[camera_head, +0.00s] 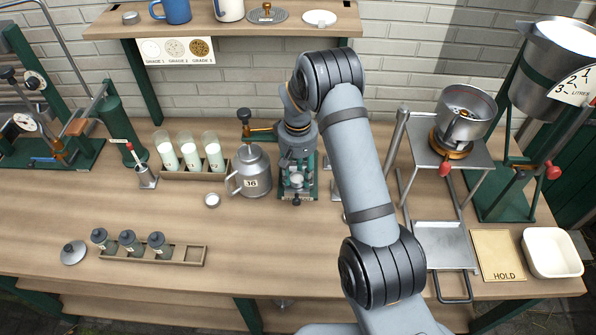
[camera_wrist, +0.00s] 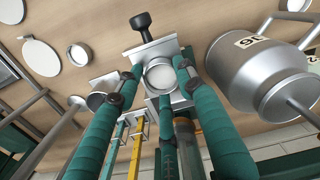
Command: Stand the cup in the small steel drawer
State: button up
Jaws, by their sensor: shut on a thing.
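The small steel cup (camera_wrist: 160,77) shows its round, pale top between my fingers in the wrist view. My gripper (camera_wrist: 157,66) has a green-wrapped finger on each side of it and is shut on it. The small steel drawer (camera_wrist: 146,51) lies right under and around the cup, with its dark knob toward the front of the bench. In the head view the cup (camera_head: 297,180) and drawer knob (camera_head: 296,201) show small below my gripper (camera_head: 297,172). I cannot tell whether the cup's base touches the drawer floor.
A steel jug marked 36 (camera_head: 253,172) stands close on the left. A small round tin (camera_head: 211,200) and a rack of white-filled tubes (camera_head: 190,174) are further left. A stand with a steel pan (camera_head: 464,112) is to the right.

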jog(key=shift+f, duration=0.15)
jog(key=shift+f, duration=0.1)
jog(key=shift+s+d+f+b, duration=0.15)
jog(key=shift+f+b, duration=0.2)
jog(key=shift+b, duration=0.25)
jog(key=o, duration=0.7)
jog(key=shift+s, duration=0.15)
jog(key=o, duration=0.4)
jog(key=shift+f, duration=0.15)
jog(key=shift+c, duration=0.2)
